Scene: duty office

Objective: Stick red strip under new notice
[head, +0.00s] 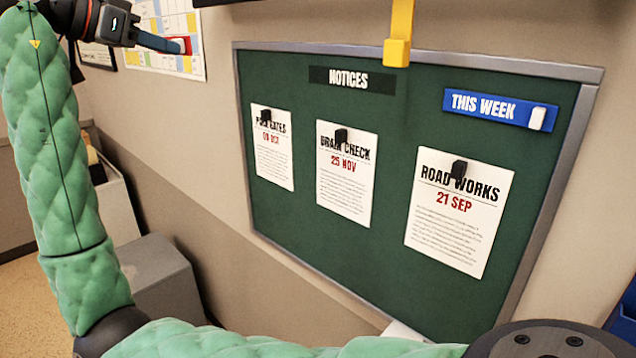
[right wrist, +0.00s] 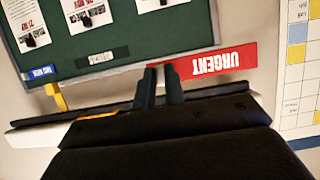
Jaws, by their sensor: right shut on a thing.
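The red strip (right wrist: 240,55) reads URGENT and shows upside down in the right wrist view. My right gripper (right wrist: 161,70) is shut on it near one end. In the head view the strip (head: 182,45) shows small at the top left, away from the board. The green board (head: 320,260) carries three white notices with black clips: a partly covered one dated 03 OCT (head: 274,160), BRAIN or DRAIN CHECK 25 NOV (head: 345,190) and ROAD WORKS 21 SEP (head: 455,235). Bare green board shows below each notice. My left gripper is not in view.
A NOTICES label (head: 352,80) and a blue THIS WEEK strip (head: 485,107) with a white block are along the board's top. A yellow bracket (head: 398,45) hangs over the top edge. A wall calendar (head: 160,62) is left of the board. A grey box (head: 160,275) stands below.

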